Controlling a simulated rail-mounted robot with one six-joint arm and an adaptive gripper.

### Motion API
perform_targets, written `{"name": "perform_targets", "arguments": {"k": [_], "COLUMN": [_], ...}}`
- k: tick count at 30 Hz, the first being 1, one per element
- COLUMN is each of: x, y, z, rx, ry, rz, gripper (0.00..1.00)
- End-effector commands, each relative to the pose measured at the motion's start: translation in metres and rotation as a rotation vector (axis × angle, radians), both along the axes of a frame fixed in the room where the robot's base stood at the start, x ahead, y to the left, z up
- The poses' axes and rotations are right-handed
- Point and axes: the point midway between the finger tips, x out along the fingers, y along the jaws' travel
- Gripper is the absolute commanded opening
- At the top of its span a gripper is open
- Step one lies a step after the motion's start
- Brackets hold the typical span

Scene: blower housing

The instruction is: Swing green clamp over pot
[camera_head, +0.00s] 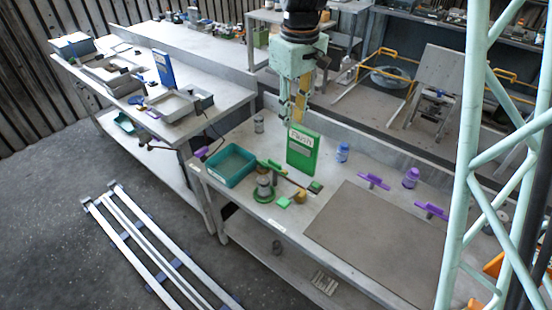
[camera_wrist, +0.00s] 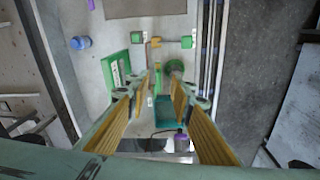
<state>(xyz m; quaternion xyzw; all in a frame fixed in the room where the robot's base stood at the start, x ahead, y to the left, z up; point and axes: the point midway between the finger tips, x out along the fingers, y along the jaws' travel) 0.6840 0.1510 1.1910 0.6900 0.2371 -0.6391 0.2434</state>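The pot (camera_head: 264,188), grey with a green base, stands on the workbench; in the wrist view its green round shape (camera_wrist: 175,67) is beyond the fingers. The green clamp (camera_head: 270,166) lies behind and beside it, with a thin dark bar running right toward a small green block (camera_head: 315,187). My gripper (camera_head: 301,117) hangs above the bench, over the upright green box, apart from clamp and pot.
The upright green box (camera_head: 303,152) stands just right of the clamp, under my gripper. A teal tray (camera_head: 230,166) lies to the left. A yellow knob (camera_head: 299,196) and another green block (camera_head: 284,202) are in front. Purple parts (camera_head: 373,181) and a grey mat (camera_head: 385,235) are right.

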Motion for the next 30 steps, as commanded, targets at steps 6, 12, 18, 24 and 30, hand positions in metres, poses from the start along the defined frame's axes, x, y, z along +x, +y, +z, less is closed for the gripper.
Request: {"name": "perform_targets", "arguments": {"k": [6,12,18,24,30], "x": [0.024,0.042,0.058,0.067,0.069], "y": [0.018,0.035,0.050,0.060,0.064], "z": [-0.028,-0.056,-0.085,-0.103,-0.110], "rx": [-0.007,-0.013,-0.019,-0.022,-0.023], "ry": [0.022,0.039,0.057,0.066,0.070], "rz": [0.053,0.102,0.148,0.178,0.188], "gripper": [0.21,0.21,0.21,0.21,0.21]}}
